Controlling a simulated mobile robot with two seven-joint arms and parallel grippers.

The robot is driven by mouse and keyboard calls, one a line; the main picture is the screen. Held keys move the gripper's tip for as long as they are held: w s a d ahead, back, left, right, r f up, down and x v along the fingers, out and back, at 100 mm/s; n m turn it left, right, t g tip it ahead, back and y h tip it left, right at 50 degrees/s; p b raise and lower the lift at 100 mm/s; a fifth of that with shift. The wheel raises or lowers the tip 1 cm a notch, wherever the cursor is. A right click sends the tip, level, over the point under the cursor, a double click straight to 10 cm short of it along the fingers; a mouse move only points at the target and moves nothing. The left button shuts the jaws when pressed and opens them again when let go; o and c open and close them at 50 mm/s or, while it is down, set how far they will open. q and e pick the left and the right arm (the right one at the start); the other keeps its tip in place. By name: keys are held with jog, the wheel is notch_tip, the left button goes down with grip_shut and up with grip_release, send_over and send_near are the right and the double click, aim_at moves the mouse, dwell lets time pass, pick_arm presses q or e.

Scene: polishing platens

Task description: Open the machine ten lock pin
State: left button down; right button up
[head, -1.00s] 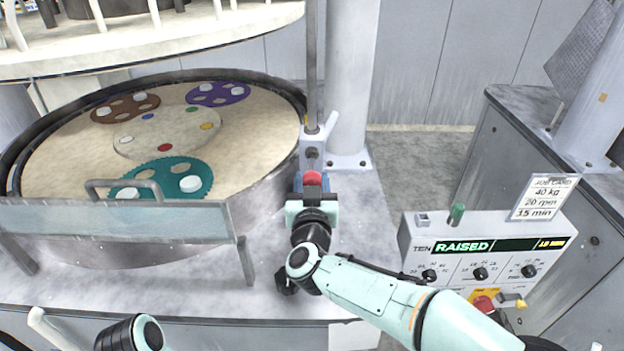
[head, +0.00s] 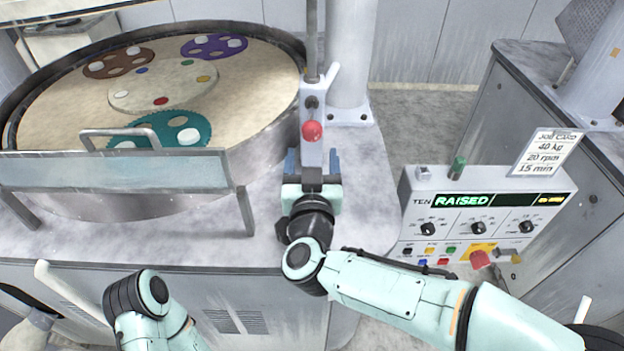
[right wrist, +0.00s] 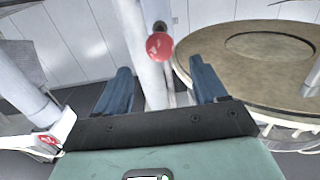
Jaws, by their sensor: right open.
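The lock pin's red ball knob (head: 312,131) sits on the front of a light grey bracket (head: 313,95) at the foot of a thin vertical rod, right of the round platen. My right gripper (head: 312,161) is open and empty, just below and on the near side of the knob in the head view. In the right wrist view the red knob (right wrist: 159,46) shows beyond the two blue fingers, centred between them (right wrist: 161,86) and apart from them. My left gripper is out of view; only part of my left arm shows at bottom left.
A control panel (head: 485,207) reading "TEN RAISED" stands at right, with a job card (head: 545,153). The platen tub (head: 255,150) and a guard with a handle (head: 120,177) lie left. A thick column (head: 347,55) rises behind the bracket.

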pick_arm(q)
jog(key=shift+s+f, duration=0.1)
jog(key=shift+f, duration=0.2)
pick_arm(e)
jog(key=shift+s, duration=2.4)
